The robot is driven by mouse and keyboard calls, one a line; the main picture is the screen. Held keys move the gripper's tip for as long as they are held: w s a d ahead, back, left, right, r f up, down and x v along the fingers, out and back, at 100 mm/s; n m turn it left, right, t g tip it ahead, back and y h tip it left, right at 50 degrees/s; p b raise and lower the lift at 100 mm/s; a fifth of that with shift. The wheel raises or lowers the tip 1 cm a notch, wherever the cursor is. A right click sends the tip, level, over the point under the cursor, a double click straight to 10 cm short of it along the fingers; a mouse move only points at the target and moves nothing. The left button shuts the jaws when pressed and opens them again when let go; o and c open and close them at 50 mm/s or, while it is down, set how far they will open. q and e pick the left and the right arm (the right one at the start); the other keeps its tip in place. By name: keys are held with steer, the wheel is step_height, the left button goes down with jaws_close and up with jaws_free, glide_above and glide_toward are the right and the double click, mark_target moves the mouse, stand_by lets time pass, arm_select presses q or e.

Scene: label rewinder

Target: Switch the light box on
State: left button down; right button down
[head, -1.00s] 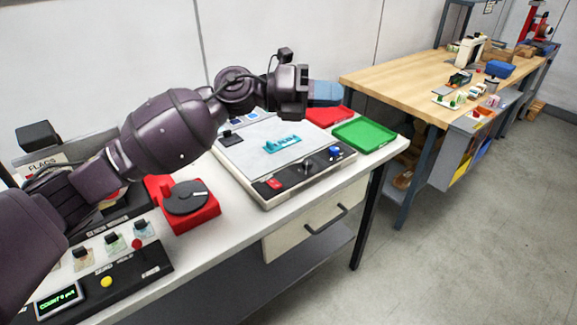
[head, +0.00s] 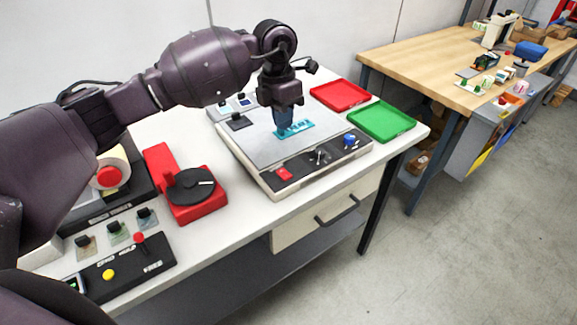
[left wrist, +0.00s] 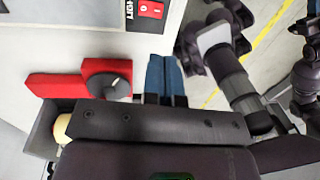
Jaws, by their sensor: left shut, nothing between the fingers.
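The light box (head: 250,150) is a pale box with a grey top on the white bench. Its sloped front panel carries a red rocker switch (head: 284,174), a black middle control (head: 320,156) and a blue knob (head: 349,139). The red rocker also shows at the top edge of the left wrist view (left wrist: 150,10), with white marks on it. My left gripper (head: 285,126) points down over the box's top, behind the panel. Its blue fingers (left wrist: 164,76) are together and empty, apart from the rocker. My right gripper cannot be made out.
A teal stencil-like piece (head: 299,128) lies on the box's top near my fingers. A red device with a black dial (head: 190,190) stands left of the box. Red (head: 340,95) and green (head: 382,121) trays lie to its right. A control panel (head: 125,270) is at front left.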

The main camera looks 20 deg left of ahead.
mark_target(287, 176)
arm_select(q)
steer(key=shift+s+a, duration=0.1)
steer(key=shift+s, duration=0.05)
arm_select(e)
steer(key=shift+s+r, duration=0.1)
steer(key=shift+s, duration=0.1)
